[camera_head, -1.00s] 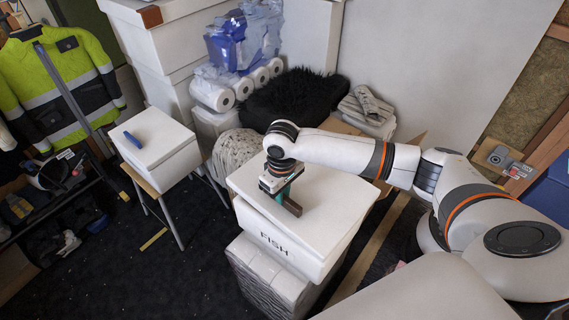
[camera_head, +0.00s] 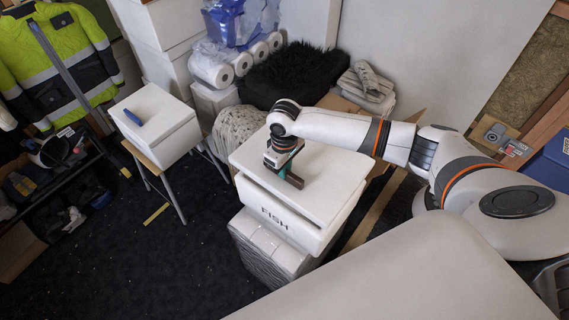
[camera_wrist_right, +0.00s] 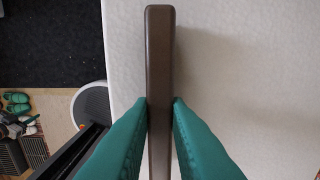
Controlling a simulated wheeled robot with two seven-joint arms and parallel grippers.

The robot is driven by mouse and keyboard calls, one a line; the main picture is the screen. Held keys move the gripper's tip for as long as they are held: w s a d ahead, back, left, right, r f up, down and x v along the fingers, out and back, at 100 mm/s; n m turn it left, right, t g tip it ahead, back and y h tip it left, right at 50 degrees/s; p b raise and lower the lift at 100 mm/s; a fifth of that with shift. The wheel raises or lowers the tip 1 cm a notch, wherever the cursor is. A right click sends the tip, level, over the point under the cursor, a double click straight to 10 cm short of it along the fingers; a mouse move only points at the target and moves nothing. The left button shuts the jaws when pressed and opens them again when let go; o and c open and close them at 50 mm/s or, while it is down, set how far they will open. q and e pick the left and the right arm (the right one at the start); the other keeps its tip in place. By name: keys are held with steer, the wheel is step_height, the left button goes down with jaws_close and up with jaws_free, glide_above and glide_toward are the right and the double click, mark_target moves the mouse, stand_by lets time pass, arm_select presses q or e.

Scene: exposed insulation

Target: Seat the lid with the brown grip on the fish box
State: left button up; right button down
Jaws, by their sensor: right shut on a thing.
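The fish box (camera_head: 272,222) is white with FISH on its front and stands in the middle of the head view. The white lid (camera_head: 333,178) lies over its top, its edge a little proud of the front wall. I cannot tell whether it sits fully down all round. My right gripper (camera_head: 284,177) is shut on the brown grip (camera_head: 295,181) from above. In the right wrist view, the teal fingers press both sides of the brown grip (camera_wrist_right: 159,50), and the pale lid (camera_wrist_right: 250,60) spreads beneath. My left gripper is not in view.
The fish box stands on a plastic-wrapped white stack (camera_head: 262,255). Another white box (camera_head: 155,118) with a blue grip (camera_head: 132,117) stands on a stool to the left. Black fur (camera_head: 290,75) and paper rolls (camera_head: 215,70) lie behind. A pale flat surface (camera_head: 420,275) fills the lower right.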

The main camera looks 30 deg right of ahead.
mark_target(284, 182)
steer(key=shift+f+b, duration=1.55)
steer(key=shift+f, duration=2.1)
steer(key=c, duration=1.3)
jaws_free()
